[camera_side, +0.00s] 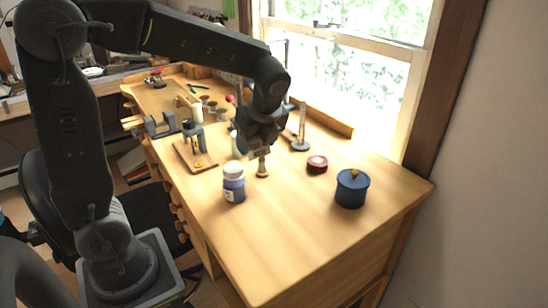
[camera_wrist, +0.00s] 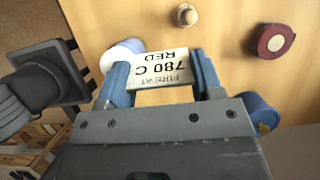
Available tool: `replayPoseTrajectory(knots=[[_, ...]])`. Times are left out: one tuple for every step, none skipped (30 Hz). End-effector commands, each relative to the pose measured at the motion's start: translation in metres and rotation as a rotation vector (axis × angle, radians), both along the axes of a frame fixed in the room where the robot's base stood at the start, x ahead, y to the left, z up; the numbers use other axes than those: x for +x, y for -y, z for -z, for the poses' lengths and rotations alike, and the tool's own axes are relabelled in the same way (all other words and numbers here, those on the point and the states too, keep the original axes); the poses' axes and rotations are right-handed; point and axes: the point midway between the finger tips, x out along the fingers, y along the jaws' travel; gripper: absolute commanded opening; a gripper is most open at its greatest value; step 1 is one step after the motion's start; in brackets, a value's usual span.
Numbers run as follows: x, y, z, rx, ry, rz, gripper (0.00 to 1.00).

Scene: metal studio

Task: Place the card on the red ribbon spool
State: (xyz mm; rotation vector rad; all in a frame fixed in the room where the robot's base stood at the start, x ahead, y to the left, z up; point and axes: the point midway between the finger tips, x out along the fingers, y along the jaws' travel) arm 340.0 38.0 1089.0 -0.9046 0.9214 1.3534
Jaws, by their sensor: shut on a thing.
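The card (camera_wrist: 164,69) is white with black print reading "FIRE AT 780 C RED", upside down in the wrist view. My gripper (camera_wrist: 160,82) is shut on it, with a blue finger at each side. In the side view my gripper (camera_side: 260,150) is above the bench, and I cannot clearly make out the card there. The red ribbon spool (camera_side: 317,165) lies on the bench to the right of my gripper. It also shows at the upper right of the wrist view (camera_wrist: 275,41), apart from the card.
A blue bottle with a white cap (camera_side: 234,184) and a small wooden-based stamp (camera_side: 262,170) stand near my gripper. A blue lidded jar (camera_side: 352,189) stands right of the spool. Tools and a wooden board (camera_side: 195,157) fill the bench's far left. The front of the bench (camera_side: 280,245) is clear.

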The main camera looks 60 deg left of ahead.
Motion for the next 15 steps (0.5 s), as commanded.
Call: replayPoseTrajectory(knots=[[-0.001,-0.005,-0.003,0.0,0.001,-0.002,0.39],[-0.001,-0.007,-0.004,-0.001,0.0,0.002,0.39],[0.002,-0.01,-0.006,-0.002,-0.001,0.009,0.39],[0.005,-0.013,-0.008,-0.004,-0.001,0.02,0.39],[0.01,-0.016,-0.01,-0.006,0.0,0.035,0.39],[0.019,-0.021,-0.012,-0.009,-0.001,0.058,0.39],[0.027,-0.025,-0.014,-0.011,-0.001,0.08,0.39],[0.036,-0.029,-0.017,-0.013,0.0,0.105,0.39],[0.048,-0.036,-0.02,-0.015,-0.001,0.139,0.39],[0.056,-0.041,-0.022,-0.015,-0.001,0.166,0.39],[0.065,-0.046,-0.024,-0.016,-0.001,0.192,0.39],[0.075,-0.052,-0.026,-0.016,0.0,0.225,0.39],[0.083,-0.057,-0.028,-0.015,0.0,0.25,0.39],[0.089,-0.061,-0.029,-0.013,0.0,0.272,0.39],[0.097,-0.067,-0.031,-0.01,0.0,0.3,0.39]])
